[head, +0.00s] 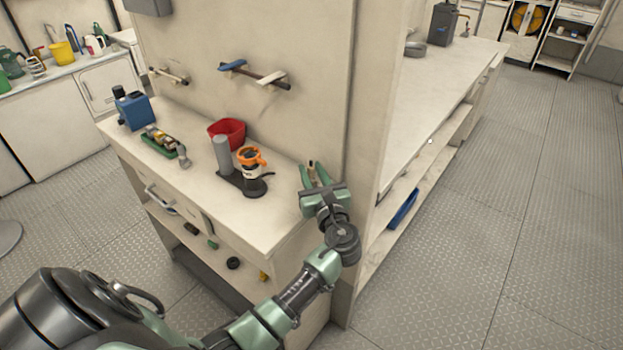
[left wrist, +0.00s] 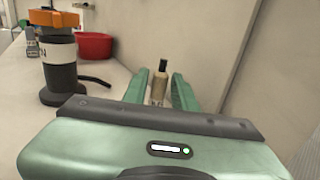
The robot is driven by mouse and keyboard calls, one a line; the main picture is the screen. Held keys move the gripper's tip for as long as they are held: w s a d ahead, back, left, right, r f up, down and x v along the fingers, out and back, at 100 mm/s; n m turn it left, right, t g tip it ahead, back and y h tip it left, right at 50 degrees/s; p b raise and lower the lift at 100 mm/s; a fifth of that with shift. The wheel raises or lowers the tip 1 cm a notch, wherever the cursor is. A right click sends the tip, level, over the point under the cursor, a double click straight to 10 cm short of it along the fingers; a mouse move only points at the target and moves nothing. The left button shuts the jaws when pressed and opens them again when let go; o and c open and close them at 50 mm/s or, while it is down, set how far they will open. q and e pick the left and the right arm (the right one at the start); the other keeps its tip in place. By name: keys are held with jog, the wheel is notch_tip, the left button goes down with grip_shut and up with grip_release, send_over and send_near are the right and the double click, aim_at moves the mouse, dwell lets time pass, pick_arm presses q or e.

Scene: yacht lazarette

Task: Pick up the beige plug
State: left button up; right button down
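A small upright beige piece with a dark narrow top, which looks like the beige plug (left wrist: 159,87), stands on the counter in the left wrist view. My left gripper (head: 315,171) is at the right end of the counter, beside the wall corner. In the left wrist view its two green fingers (left wrist: 159,84) are spread, one on each side of the beige piece, with gaps showing. The lower part of the piece is hidden behind the gripper body. In the head view only its top shows between the fingers. My right gripper is in neither view.
On the counter (head: 210,205) left of the gripper stand an orange-topped dark device (head: 251,165), a grey cylinder (head: 222,155), a red bowl (head: 230,130), a green tray (head: 161,149) and a blue box (head: 132,110). The wall rises close behind the gripper.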

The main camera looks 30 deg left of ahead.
pick_arm(q)
jog(key=x, duration=0.3)
jog(key=shift+f, duration=0.1)
jog(key=shift+w+a+f, duration=0.1)
jog(key=shift+w+a, duration=0.15)
jog(key=shift+a, duration=0.1)
jog(key=shift+d, duration=0.1)
jog(key=shift+c, duration=0.6)
grip_shut()
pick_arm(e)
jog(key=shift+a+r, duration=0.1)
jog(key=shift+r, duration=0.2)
pick_arm(q)
jog(key=shift+s, duration=0.1)
